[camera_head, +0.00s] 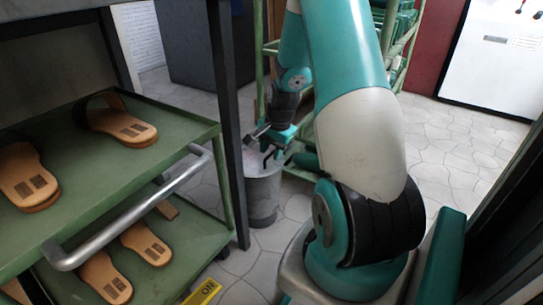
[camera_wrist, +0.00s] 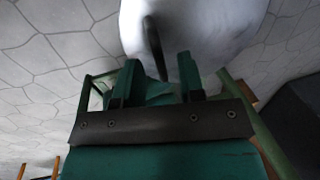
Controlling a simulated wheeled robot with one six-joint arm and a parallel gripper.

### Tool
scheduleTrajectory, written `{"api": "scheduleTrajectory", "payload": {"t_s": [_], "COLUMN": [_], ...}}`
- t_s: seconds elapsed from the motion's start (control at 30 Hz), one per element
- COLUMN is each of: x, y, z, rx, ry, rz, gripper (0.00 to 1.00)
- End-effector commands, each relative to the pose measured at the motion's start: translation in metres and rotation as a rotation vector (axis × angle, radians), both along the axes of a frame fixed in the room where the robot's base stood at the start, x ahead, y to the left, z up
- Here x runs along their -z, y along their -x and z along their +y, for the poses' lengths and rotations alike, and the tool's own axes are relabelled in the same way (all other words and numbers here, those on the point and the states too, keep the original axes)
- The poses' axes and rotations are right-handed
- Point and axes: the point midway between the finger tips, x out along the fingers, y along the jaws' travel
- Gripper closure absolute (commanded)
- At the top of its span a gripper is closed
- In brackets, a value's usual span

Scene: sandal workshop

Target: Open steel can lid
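The steel can (camera_head: 262,196) is a grey cylinder standing on the floor beside the dark post, left of my arm. My gripper (camera_head: 273,154) is over its top, partly covering it. In the wrist view, a round pale surface (camera_wrist: 205,28), apparently the can's lid, fills the top middle. A dark, narrow handle (camera_wrist: 152,45) stands out from it. My gripper (camera_wrist: 158,76) shows two teal fingers, apart. The handle's end reaches toward the gap between the fingertips. I cannot tell whether it touches a finger. The lid's seating on the rim is hidden.
A green shelf cart (camera_head: 110,165) with several tan sandals (camera_head: 138,128) and a metal handle bar (camera_head: 135,212) stands at the left. A dark post (camera_head: 228,120) rises close beside the can. A green rack (camera_head: 400,45) is behind my arm. Tiled floor is clear at the right.

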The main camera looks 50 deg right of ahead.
Motion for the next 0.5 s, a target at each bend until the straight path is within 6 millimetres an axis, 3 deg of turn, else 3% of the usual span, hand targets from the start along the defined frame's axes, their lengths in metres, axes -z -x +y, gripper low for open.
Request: {"api": "scheduleTrajectory", "payload": {"t_s": [0.27, 0.43, 0.5], "x": [0.0011, 0.0012, 0.0012], "y": [-0.0004, -0.0003, -0.0002], "z": [-0.0002, -0.0001, -0.0001], "rx": [0.000, 0.000, 0.000], "ry": [0.000, 0.000, 0.000], "rz": [0.000, 0.000, 0.000], "gripper": [0.64, 0.98, 1.00]}}
